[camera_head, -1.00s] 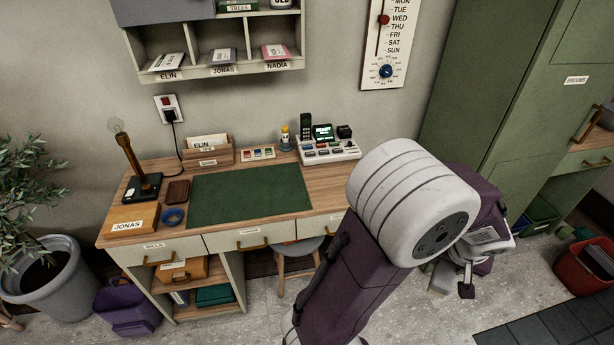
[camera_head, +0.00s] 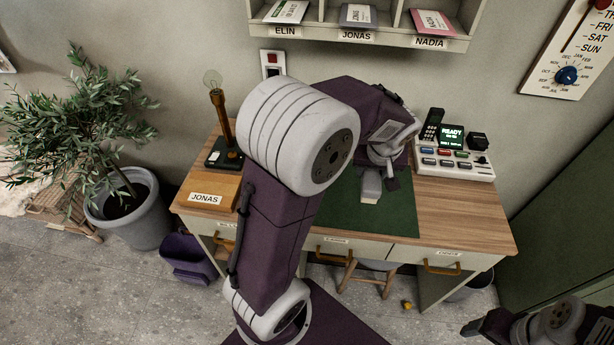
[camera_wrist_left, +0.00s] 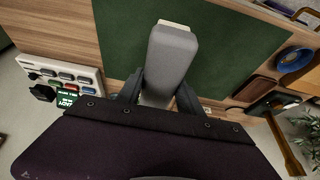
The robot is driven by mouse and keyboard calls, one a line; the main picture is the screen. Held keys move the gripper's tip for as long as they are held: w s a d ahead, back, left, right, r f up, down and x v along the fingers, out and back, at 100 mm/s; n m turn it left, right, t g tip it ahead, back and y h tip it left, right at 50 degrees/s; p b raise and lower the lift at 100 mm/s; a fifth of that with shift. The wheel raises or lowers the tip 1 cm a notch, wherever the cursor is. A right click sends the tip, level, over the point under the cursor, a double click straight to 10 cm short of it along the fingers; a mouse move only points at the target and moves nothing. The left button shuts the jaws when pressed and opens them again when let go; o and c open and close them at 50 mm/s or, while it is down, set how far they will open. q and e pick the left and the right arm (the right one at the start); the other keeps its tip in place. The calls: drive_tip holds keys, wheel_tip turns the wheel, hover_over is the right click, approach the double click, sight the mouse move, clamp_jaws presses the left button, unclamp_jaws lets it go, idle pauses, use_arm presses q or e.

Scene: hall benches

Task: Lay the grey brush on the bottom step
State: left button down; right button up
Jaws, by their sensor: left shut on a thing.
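The grey brush (camera_head: 370,186) hangs from my left gripper (camera_head: 383,172), over the green desk mat in the head view. In the left wrist view the brush (camera_wrist_left: 172,55) sits between the two dark fingers of the left gripper (camera_wrist_left: 160,96), with its pale end pointing away. The left gripper is shut on it. My right gripper (camera_head: 489,323) shows only partly at the lower right edge of the head view, and its jaws cannot be made out. I cannot make out any steps in these views.
The desk (camera_head: 455,210) carries the green mat (camera_head: 400,215), a lamp (camera_head: 222,130), a JONAS box (camera_head: 207,193) and a button console (camera_head: 455,163). A stool (camera_head: 370,272) stands under it.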

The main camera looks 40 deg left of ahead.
use_arm(q)
drive_tip(key=shift+a+f, duration=0.15)
drive_tip(key=shift+a, duration=0.25)
drive_tip(key=shift+d+f+b, duration=0.1)
drive_tip(key=shift+f+b, duration=0.15)
drive_tip(key=shift+b, duration=0.25)
drive_tip(key=shift+s+d, duration=0.15)
drive_tip(key=shift+d, duration=0.1)
drive_tip(key=s+a+f, duration=0.1)
drive_tip(key=a+f, duration=0.1)
drive_tip(key=a, duration=0.1)
drive_tip(key=s+a+f, duration=0.1)
drive_tip(key=a+f, duration=0.1)
drive_tip(key=a, duration=0.2)
drive_tip(key=s+a+f, duration=0.1)
drive_tip(key=a+f, duration=0.1)
drive_tip(key=a, duration=0.2)
drive_tip(key=shift+s+a+f, duration=0.1)
drive_tip(key=shift+f, duration=0.3)
wheel_tip(320, 180, down, 4)
drive_tip(key=shift+f+b, duration=0.1)
drive_tip(key=shift+b, duration=0.9)
use_arm(e)
wheel_tip(320, 180, down, 3)
drive_tip(key=shift+w+a, duration=0.15)
drive_tip(key=shift+f, duration=0.1)
use_arm(q)
drive_tip(key=shift+f, duration=0.15)
drive_tip(key=c, duration=0.8)
unclamp_jaws()
